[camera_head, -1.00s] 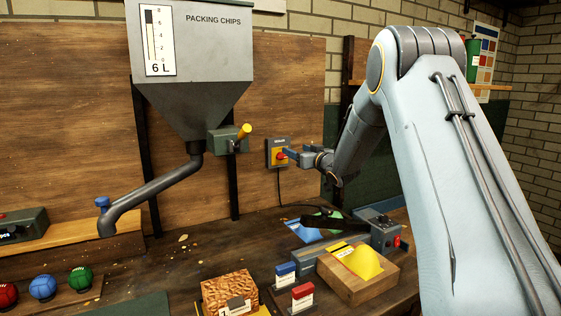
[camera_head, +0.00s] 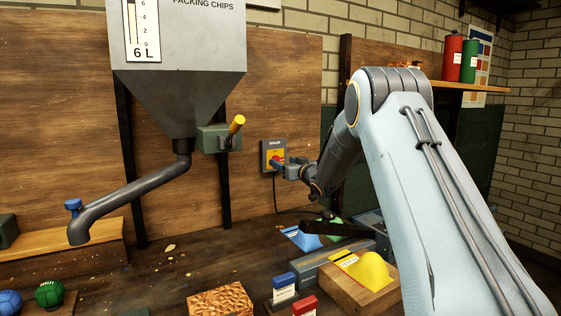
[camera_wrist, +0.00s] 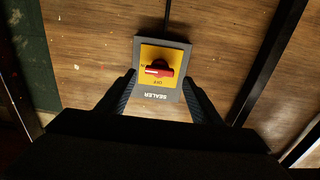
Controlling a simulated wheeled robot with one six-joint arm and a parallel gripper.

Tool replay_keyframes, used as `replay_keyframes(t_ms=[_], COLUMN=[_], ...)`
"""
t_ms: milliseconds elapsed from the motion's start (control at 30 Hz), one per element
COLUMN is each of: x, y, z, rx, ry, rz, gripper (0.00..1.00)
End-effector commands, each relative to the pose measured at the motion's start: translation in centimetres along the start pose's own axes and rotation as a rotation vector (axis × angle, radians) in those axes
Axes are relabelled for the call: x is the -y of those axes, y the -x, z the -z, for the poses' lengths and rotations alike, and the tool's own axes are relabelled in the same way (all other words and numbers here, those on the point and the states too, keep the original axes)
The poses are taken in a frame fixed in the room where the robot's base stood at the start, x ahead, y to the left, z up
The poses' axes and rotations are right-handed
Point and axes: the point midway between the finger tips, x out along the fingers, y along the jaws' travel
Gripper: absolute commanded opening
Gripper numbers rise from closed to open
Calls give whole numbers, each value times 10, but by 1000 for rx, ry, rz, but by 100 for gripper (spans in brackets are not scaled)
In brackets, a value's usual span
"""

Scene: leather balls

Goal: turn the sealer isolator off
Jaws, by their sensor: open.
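The sealer isolator (camera_head: 266,147) is a grey box with a yellow plate on the wooden back panel. In the wrist view it appears upside down, its grey face (camera_wrist: 169,96) lettered SEALER and its yellow plate marked OFF. Its red rotary handle (camera_wrist: 160,72) lies across the plate, horizontal in that view, with its white-marked end at the left. My gripper (camera_head: 281,162) is close in front of the isolator. In the wrist view my gripper (camera_wrist: 159,82) is open, its dark fingers on either side of the box's lower part. Contact with the handle cannot be told.
The packing chips hopper (camera_head: 180,90) with a yellow-handled valve (camera_head: 236,125) and spout hangs left of the isolator. A shelf with canisters (camera_head: 453,58) is at right.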

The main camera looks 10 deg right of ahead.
Motion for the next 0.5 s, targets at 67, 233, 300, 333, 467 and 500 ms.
replay_keyframes(t_ms=[67, 233, 300, 333, 467, 500], x=[0, -1, -2, -2, -3, -3], y=[-12, -29, -33, -34, -37, -37], z=[0, 0, 0, 0, -1, -1], rx=[0, 1, 0, 0, 1, 1], ry=[0, 1, 1, 0, 0, 0], rz=[0, -1, -2, -2, -3, -3], gripper=[60, 60, 60, 60, 60, 60])
